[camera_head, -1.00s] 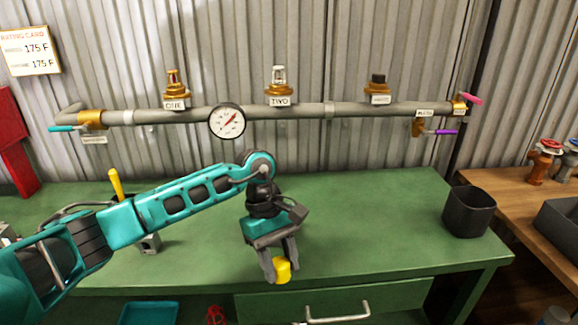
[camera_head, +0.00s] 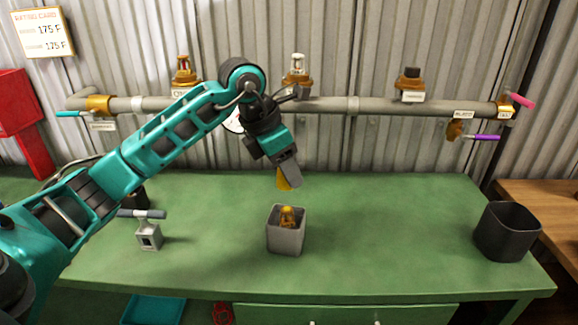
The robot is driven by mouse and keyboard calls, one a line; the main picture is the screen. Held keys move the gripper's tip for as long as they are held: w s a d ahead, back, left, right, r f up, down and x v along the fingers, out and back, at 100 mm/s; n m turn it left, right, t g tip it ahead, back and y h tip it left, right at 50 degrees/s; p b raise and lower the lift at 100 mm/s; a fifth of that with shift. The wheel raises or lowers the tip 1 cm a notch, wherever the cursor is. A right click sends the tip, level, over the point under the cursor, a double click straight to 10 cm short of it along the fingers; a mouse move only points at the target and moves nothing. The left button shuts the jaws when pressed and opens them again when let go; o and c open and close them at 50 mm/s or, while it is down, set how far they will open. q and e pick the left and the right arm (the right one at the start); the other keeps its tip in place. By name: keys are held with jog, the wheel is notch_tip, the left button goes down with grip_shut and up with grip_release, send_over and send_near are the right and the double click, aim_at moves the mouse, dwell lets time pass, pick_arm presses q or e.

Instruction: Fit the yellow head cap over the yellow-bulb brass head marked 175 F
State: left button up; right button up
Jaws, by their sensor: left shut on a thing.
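My left gripper (camera_head: 288,184) is shut on the yellow head cap (camera_head: 284,180), which is partly hidden behind a grey finger. It holds the cap tilted in the air above the bench. A small brass-yellow head (camera_head: 288,216) stands in an open grey square holder (camera_head: 286,241) on the bench, just below the gripper in the picture. The cap and this head are apart. Any 175 F marking on the head is too small to read. My right gripper is not in view.
On the pipe (camera_head: 375,106) sit brass heads at left (camera_head: 183,71) and middle (camera_head: 297,71), and a dark-topped one (camera_head: 409,84). A grey T-handled block (camera_head: 148,236) and black bin (camera_head: 506,233) stand on the green bench (camera_head: 400,235).

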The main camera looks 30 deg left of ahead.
aim_at(292, 208)
pick_arm(q)
jog(key=shift+m, duration=0.4)
jog(key=shift+s+f+b, duration=0.1)
jog(key=shift+f+b, duration=0.3)
jog(key=shift+b, duration=0.15)
notch_tip(292, 208, down, 3)
jog(key=shift+r+b, duration=0.2)
jog(key=shift+b, duration=0.8)
jog(key=shift+f+b, duration=0.6)
jog(key=shift+f, duration=0.5)
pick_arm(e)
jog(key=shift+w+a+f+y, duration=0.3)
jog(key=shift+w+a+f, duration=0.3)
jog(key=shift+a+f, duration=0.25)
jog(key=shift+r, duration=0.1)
pick_arm(q)
jog(key=shift+h, duration=0.3)
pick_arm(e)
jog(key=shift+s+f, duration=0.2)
pick_arm(q)
jog(key=shift+f+b, duration=0.9)
jog(key=shift+f, duration=0.1)
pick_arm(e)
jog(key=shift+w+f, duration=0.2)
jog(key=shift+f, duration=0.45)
